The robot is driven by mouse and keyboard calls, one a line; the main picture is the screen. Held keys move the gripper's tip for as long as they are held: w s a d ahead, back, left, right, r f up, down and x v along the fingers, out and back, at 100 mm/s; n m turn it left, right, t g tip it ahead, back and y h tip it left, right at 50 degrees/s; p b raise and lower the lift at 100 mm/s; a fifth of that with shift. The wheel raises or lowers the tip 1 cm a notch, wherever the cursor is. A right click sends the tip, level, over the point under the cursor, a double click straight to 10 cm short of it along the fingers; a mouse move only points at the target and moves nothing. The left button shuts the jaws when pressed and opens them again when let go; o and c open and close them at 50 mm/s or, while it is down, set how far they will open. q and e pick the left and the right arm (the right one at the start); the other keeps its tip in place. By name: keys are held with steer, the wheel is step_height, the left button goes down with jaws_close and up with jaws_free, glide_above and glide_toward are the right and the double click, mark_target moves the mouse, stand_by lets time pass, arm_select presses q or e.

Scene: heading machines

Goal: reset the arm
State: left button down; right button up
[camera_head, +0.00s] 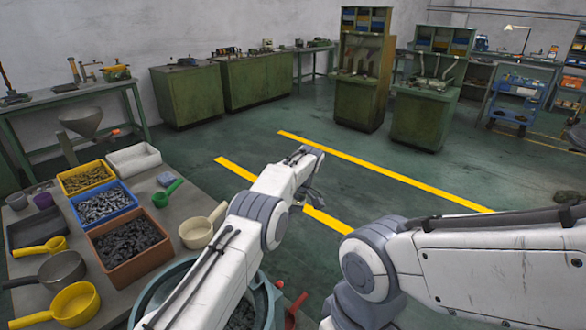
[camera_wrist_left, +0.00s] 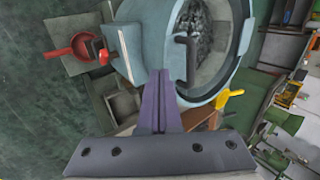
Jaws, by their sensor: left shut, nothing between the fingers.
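My left arm (camera_head: 268,215) is white and grey and reaches up the middle of the head view, over the open floor past the bench. My left gripper (camera_head: 310,194) is at its far end, small and partly hidden by the wrist. In the left wrist view its fingers (camera_wrist_left: 160,100) are together, with nothing between them. My right arm (camera_head: 480,265) comes in from the right, bent at the joint. Its gripper is out of view.
A bench (camera_head: 190,207) at left carries a yellow bin (camera_head: 87,190), a blue bin (camera_head: 130,206), a brown bin (camera_head: 106,272) and several scoops. A large round tub (camera_head: 150,296) is below my left arm, near a red scoop (camera_wrist_left: 75,48).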

arm_select(q)
steer(key=s+d+r+m+t+h, duration=0.1)
steer(key=s+d+r+m+t, duration=0.1)
steer(key=s+d+r+m, duration=0.3)
steer(key=s+d+r+m+t+h, duration=0.1)
steer(key=s+d+r+m, duration=0.25)
steer(key=s+r, duration=0.4)
steer(key=s+a+m+t+h, duration=0.1)
steer(key=s+m, duration=0.3)
steer(key=s, duration=0.7)
steer(key=s+a+f+m+t+h, duration=0.1)
steer(key=s+a+m, duration=0.3)
steer(key=s, duration=0.7)
steer(key=shift+s+a+f+m+h, duration=0.15)
steer(key=shift+s+m+h, duration=0.25)
steer(key=shift+h, duration=0.3)
